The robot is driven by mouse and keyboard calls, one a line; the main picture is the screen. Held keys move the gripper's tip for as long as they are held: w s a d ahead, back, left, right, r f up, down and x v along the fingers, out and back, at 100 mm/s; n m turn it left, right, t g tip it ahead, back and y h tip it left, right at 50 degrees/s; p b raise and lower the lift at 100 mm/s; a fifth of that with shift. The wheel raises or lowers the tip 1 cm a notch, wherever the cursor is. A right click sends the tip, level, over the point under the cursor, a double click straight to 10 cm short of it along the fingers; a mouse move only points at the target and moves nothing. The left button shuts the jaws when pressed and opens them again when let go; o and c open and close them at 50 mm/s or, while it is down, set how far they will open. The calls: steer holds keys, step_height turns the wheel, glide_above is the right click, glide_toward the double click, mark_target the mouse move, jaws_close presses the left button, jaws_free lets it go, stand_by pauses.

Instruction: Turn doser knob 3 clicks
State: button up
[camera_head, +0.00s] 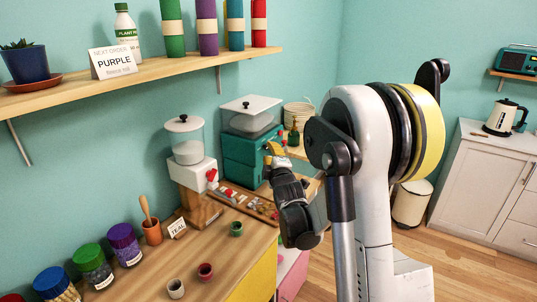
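A white doser (190,175) with a clear, lidded hopper stands at the back of the wooden counter. A red knob (211,175) shows on its front. A teal machine (238,158) with a pale, lidded hopper stands to its right, with red and yellow parts near its right front. My gripper (268,163) is in front of the teal machine, to the right of the white doser and apart from its red knob. Its fingers are small and partly hidden by my arm, so I cannot tell if they are open or shut. No held object can be made out.
Small cups, one green (236,229), one dark red (205,271) and one grey (176,288), stand on the counter (215,245). A TEAL card (177,227) and a mortar (152,232) are nearby. Lidded jars line the left. A shelf above has a PURPLE card (114,62).

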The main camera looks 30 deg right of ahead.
mark_target(215, 174)
step_height(215, 174, up, 8)
steer(key=w+n+t+y+p, duration=0.1)
steer(key=w+n+t, duration=0.1)
steer(key=n+t, duration=0.25)
steer(key=w+a+r+n+y, duration=0.15)
steer(key=a+n+y, duration=0.35)
steer(key=n+y, duration=0.5)
steer(key=s+a+f+n+g+y+p, duration=0.1)
steer(key=s+a+f+n+g+y, duration=0.15)
steer(key=f+n+g, duration=0.35)
steer(key=s+a+f+n+g+y+p, duration=0.1)
steer(key=s+a+f+n+g+y, duration=0.15)
steer(key=a+f+g, duration=0.35)
steer(key=shift+n+t, duration=0.4)
steer(key=shift+t, duration=0.25)
steer(key=w+a+f+b, duration=0.1)
steer(key=w, duration=0.1)
steer(key=w+a+f+b, duration=0.1)
steer(key=w+a, duration=0.1)
steer(key=w, duration=0.1)
steer(key=w+a+f+b, duration=0.1)
steer(key=w+f, duration=0.1)
steer(key=w, duration=0.1)
steer(key=shift+a, duration=0.25)
